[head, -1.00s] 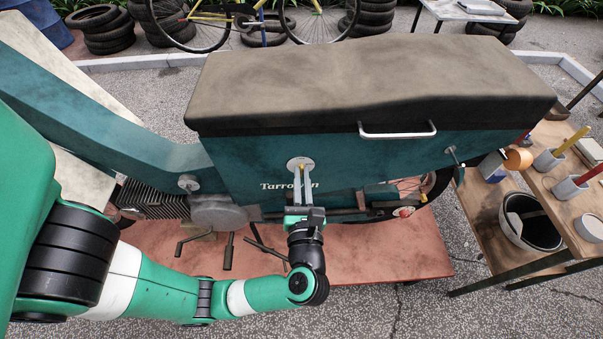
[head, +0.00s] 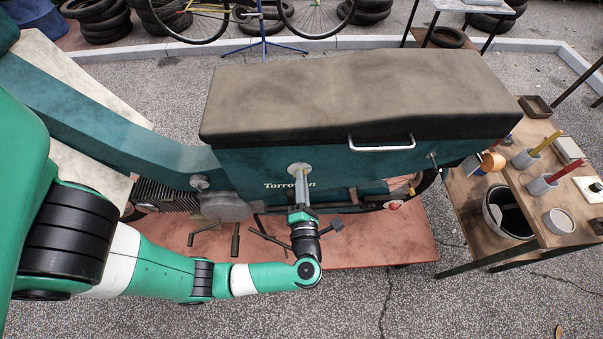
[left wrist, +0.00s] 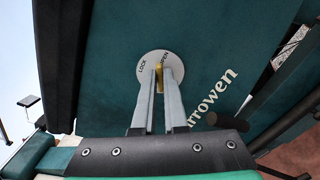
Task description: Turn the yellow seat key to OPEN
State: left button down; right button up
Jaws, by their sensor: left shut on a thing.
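The yellow seat key (left wrist: 159,77) shows as a small yellow piece between the fingertips of my left gripper (left wrist: 160,72) in the left wrist view. The gripper is shut on it. Behind it is a round pale plate (left wrist: 150,66) marked LOCK and OPEN. The key lies just by the OPEN lettering; the fingers hide part of it, so its exact angle is unclear. In the head view my left gripper (head: 301,176) reaches up to the plate (head: 299,167) on the teal side panel (head: 250,167), below the dark seat (head: 360,95). My right gripper is not in view.
A chrome handle (head: 381,145) is on the panel to the right. Pedals and levers (head: 236,240) stick out low, left of my wrist. A wooden bench (head: 465,215) with pots stands at the right. Grey paving (head: 370,300) is clear in front.

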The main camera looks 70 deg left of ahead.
pick_arm(q)
jog(key=shift+m+p, duration=1.4)
jog(key=shift+m, duration=0.6)
jog(key=shift+f, duration=0.1)
jog(key=c, duration=1)
grip_release()
jog(key=shift+o, duration=0.2)
jog(key=v, duration=1.1)
jog(key=shift+d, duration=0.35)
jog(key=shift+s, duration=0.15)
